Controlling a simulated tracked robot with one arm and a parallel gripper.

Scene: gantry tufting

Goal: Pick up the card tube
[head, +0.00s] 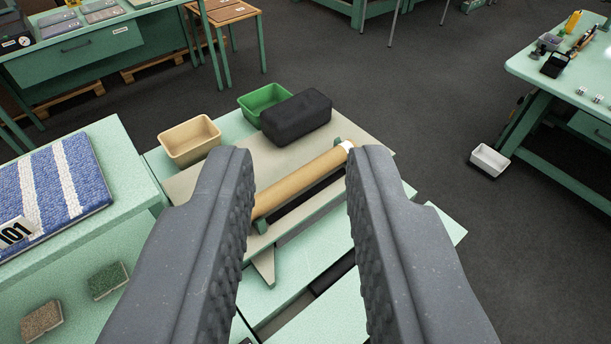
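The card tube (298,184) is a long brown cylinder with a white end at its upper right. It lies slantwise on a holder at the front edge of a beige board on a green table. My gripper (302,168) is open, one dark finger on each side of the picture, and nothing is held in it. The tube shows in the gap between the fingers, beyond and below them. The tube's lower left end is hidden behind the left finger.
Behind the tube stand a beige bin (190,141), a green bin (264,101) and a black case (297,117). A bench with a blue-and-white striped rug (62,185) is at left. A white bin (489,161) sits by the right table. The floor between is clear.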

